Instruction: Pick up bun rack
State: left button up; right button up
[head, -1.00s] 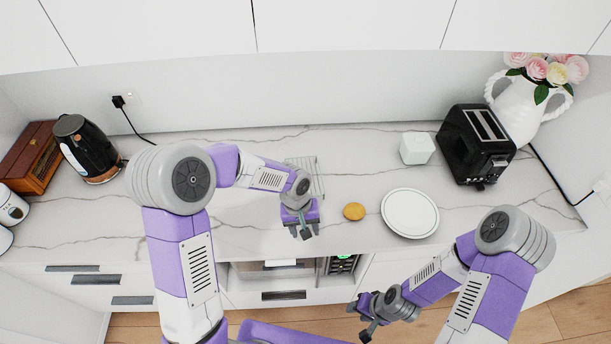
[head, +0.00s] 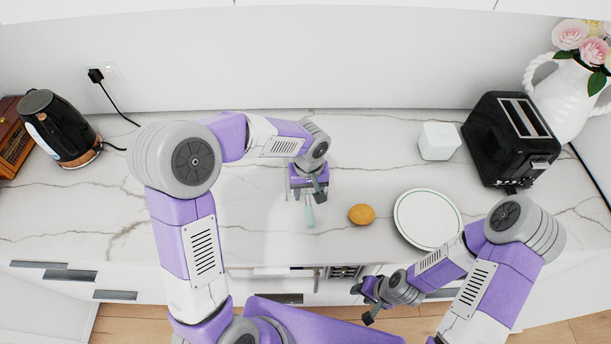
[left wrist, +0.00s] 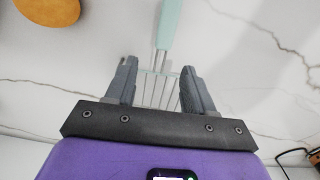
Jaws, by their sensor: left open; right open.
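The bun rack, a thin wire rack (left wrist: 147,94), lies on the marble counter. In the head view it is mostly hidden under my left gripper (head: 309,192). In the left wrist view several of its wires show between the two open fingers of that gripper (left wrist: 158,78). The fingers are apart and not closed on it; I cannot tell whether they touch it. A pale teal handle (left wrist: 170,25) with a metal shaft lies at the wires; it also shows in the head view (head: 310,217). My right gripper (head: 362,305) is open and empty in front of the counter.
A round brown bun (head: 361,214) and a white plate (head: 427,218) lie right of my left gripper. A white cube (head: 438,141), black toaster (head: 510,138) and flower vase (head: 567,95) stand further right. A black kettle (head: 60,128) stands far left.

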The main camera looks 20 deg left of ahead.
aim_at(308, 205)
pick_arm(q)
jog(key=f, duration=0.2)
jog(key=s+f, duration=0.1)
jog(key=f, duration=0.1)
jog(key=shift+d+f, duration=0.1)
jog(key=shift+f, duration=0.3)
jog(key=shift+f+b, duration=0.3)
jog(key=shift+f, duration=0.3)
grip_shut()
